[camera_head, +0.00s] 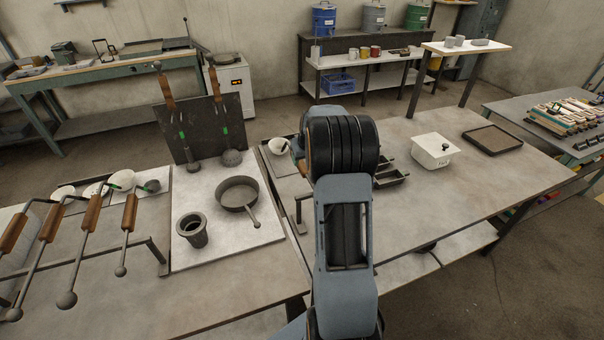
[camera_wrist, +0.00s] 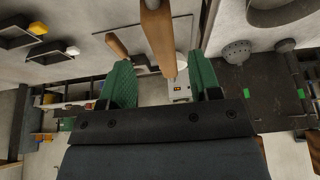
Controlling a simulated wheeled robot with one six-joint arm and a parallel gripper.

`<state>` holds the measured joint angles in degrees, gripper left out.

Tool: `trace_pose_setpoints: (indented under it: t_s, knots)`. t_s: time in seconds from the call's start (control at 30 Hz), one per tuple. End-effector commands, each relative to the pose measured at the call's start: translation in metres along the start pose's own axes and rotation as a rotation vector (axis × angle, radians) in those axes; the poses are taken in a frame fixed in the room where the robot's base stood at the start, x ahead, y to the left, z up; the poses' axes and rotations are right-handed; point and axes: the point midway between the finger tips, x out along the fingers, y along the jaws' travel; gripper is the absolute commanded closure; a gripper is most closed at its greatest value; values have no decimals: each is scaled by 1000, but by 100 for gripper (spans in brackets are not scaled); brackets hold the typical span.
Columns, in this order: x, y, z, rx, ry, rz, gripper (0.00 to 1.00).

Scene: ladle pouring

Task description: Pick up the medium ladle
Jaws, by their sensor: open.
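In the wrist view my gripper (camera_wrist: 162,80) has its two green fingers spread apart. A wooden handle (camera_wrist: 158,35) comes down from the top edge into the space between them, with no visible finger contact. Another wooden handle (camera_wrist: 116,45) shows to its left. The ladle bowl of the handle between the fingers is out of view. In the head view my arm hides most of the gripper; a bit of brown handle (camera_head: 297,146) shows beside it. Two other ladles with wooden handles (camera_head: 165,92) (camera_head: 212,84) hang on a dark board. I cannot tell which ladle is medium.
A dark pan (camera_head: 237,192) and a dark cup (camera_head: 191,230) stand on a light slab left of my arm. A rack with several ladles (camera_head: 87,216) stands farther left. A white box (camera_head: 433,149) and a dark tray (camera_head: 491,140) lie right, with bare tabletop around them.

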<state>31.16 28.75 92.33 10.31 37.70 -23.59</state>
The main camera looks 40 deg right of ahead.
Motion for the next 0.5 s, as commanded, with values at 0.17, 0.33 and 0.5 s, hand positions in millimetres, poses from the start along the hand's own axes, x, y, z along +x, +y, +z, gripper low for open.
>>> trace_pose_setpoints:
  t_s: [0.17, 0.33, 0.5]
  knots:
    - [8, -1, 0, -1, -1, 0, 43]
    - [27, -3, 2, -1, -4, -1, 43]
    - [49, -4, 3, 0, -3, -2, 43]
